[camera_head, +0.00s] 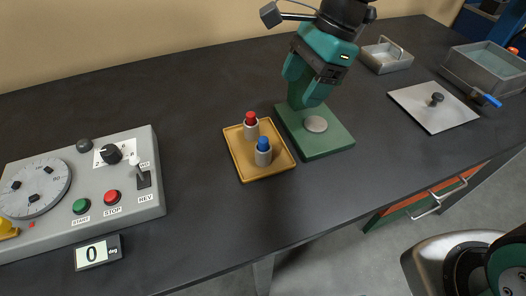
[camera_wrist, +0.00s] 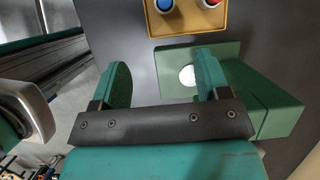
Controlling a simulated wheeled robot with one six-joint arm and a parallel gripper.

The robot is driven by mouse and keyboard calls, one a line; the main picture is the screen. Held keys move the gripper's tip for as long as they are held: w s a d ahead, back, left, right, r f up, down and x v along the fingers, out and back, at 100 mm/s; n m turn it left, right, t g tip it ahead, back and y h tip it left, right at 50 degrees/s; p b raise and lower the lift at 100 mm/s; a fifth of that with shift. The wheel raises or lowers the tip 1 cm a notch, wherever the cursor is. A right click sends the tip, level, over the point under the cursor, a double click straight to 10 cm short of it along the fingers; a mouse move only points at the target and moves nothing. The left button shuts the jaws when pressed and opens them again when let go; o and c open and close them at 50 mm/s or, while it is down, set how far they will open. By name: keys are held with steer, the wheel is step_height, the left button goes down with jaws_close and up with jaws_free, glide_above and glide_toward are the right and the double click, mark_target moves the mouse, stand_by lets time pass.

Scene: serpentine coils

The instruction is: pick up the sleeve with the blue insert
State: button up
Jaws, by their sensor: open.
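The sleeve with the blue insert (camera_head: 263,156) stands upright in a yellow tray (camera_head: 246,172). A like sleeve with a red insert (camera_head: 251,130) stands behind it in the same tray. In the wrist view the blue insert (camera_wrist: 165,5) shows at the top edge, left of the red one (camera_wrist: 212,3), and the sleeves are cut off. My gripper (camera_head: 301,88) is above and to the right of the tray in the head view. Its teal fingers (camera_wrist: 162,70) are apart, with nothing seen between them, in front of a green plate.
The green plate (camera_head: 322,141) with a pale disc (camera_head: 316,124) lies right of the tray. A control panel (camera_head: 84,186) and a display (camera_head: 98,252) stand left. A knobbed plate (camera_head: 426,112) and metal bins (camera_head: 482,72) are right. The dark bench is clear left of the tray.

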steer(key=m, duration=0.1)
glide_toward(263, 149)
steer(key=x, duration=0.3)
steer(key=w+x, duration=0.1)
steer(key=x, duration=0.1)
steer(key=shift+d+f, duration=0.3)
steer(key=shift+f, duration=0.15)
steer(key=shift+p+x, duration=0.45)
steer(key=shift+x, duration=2.25)
steer(key=shift+a, duration=0.2)
steer(key=c, duration=1.1)
